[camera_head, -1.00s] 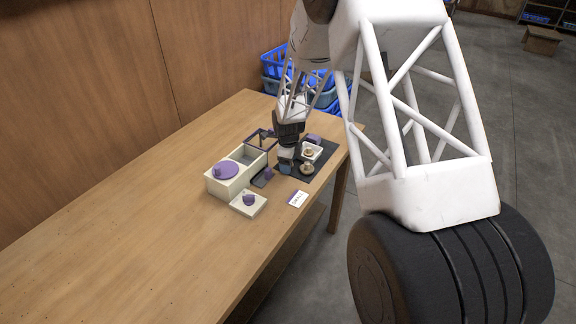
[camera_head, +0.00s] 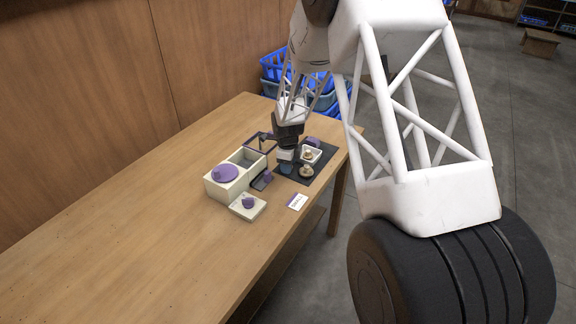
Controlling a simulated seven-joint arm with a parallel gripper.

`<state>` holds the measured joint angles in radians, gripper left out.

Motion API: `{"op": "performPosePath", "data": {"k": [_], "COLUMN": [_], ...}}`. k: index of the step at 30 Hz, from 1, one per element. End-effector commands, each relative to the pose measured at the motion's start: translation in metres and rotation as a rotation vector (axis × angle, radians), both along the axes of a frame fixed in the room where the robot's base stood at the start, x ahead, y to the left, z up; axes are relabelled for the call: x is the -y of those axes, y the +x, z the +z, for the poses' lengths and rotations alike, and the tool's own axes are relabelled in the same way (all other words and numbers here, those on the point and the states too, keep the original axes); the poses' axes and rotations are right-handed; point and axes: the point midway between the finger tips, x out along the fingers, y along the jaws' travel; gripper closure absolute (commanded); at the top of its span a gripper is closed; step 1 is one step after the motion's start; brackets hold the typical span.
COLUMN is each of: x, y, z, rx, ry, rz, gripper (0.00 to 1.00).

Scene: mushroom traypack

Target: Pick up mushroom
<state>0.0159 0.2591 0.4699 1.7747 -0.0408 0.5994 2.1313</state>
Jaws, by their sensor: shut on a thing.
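My gripper (camera_head: 286,168) points down over the dark mat (camera_head: 322,177), on the table's far part. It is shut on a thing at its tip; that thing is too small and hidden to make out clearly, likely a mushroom. A pale brown mushroom (camera_head: 306,171) stands on the mat just right of my gripper.
Blue crates (camera_head: 272,62) stand beyond the table. The near tabletop (camera_head: 130,230) is clear.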

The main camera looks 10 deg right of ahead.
Motion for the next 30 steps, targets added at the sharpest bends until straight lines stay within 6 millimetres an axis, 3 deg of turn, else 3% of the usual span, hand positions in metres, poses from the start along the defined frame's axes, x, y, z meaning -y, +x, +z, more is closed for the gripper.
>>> {"op": "performPosePath", "data": {"k": [10, 30], "x": [0.000, -0.002], "y": [-0.003, -0.107], "z": [0.033, 0.042], "rx": [0.001, 0.001], "ry": [-0.001, 0.000], "rz": [0.000, 0.000], "gripper": [0.67, 0.67]}}
